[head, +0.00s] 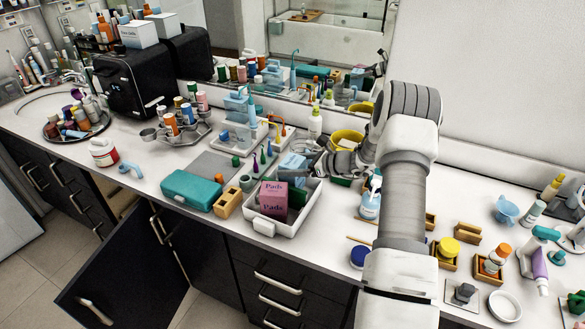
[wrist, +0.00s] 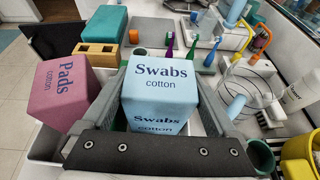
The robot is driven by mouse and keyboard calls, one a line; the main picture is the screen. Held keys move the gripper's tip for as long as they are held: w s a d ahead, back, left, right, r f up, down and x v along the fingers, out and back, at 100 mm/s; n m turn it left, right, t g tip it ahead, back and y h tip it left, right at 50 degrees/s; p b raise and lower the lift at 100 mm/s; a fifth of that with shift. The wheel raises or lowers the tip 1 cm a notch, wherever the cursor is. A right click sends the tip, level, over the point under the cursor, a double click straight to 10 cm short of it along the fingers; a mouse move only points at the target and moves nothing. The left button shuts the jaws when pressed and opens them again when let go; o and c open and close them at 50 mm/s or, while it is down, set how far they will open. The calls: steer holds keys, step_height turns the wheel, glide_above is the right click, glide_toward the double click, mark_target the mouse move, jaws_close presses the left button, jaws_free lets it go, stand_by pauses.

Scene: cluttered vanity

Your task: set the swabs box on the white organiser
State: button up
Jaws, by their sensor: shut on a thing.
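The swabs box (wrist: 160,90) is light blue with dark lettering. My gripper (wrist: 165,110) is shut on it, one grey finger on each side. In the head view the box (head: 293,163) shows small at the back of a white open tray (head: 300,220), which seems to be the white organiser. The pink cotton pads box (head: 273,200) stands in its front part; it is left of the swabs box in the wrist view (wrist: 62,98). The swabs box's underside is hidden, so I cannot tell whether it touches the tray.
A teal case (head: 192,190) and a wooden block with holes (head: 229,204) stand left of the tray. A yellow bowl (head: 347,138) and a blue-and-white bottle (head: 370,205) are close to my arm.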

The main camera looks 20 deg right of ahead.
steer(key=shift+f, duration=0.6)
steer(key=shift+f, duration=0.15)
steer(key=o, duration=1)
steer(key=shift+s+d+r, duration=0.1)
steer(key=shift+d+r, duration=0.05)
steer(key=shift+r, duration=0.1)
steer(key=b+v, duration=0.1)
steer(key=v, duration=1)
steer(key=shift+s+r, duration=0.2)
steer(key=shift+d, duration=0.1)
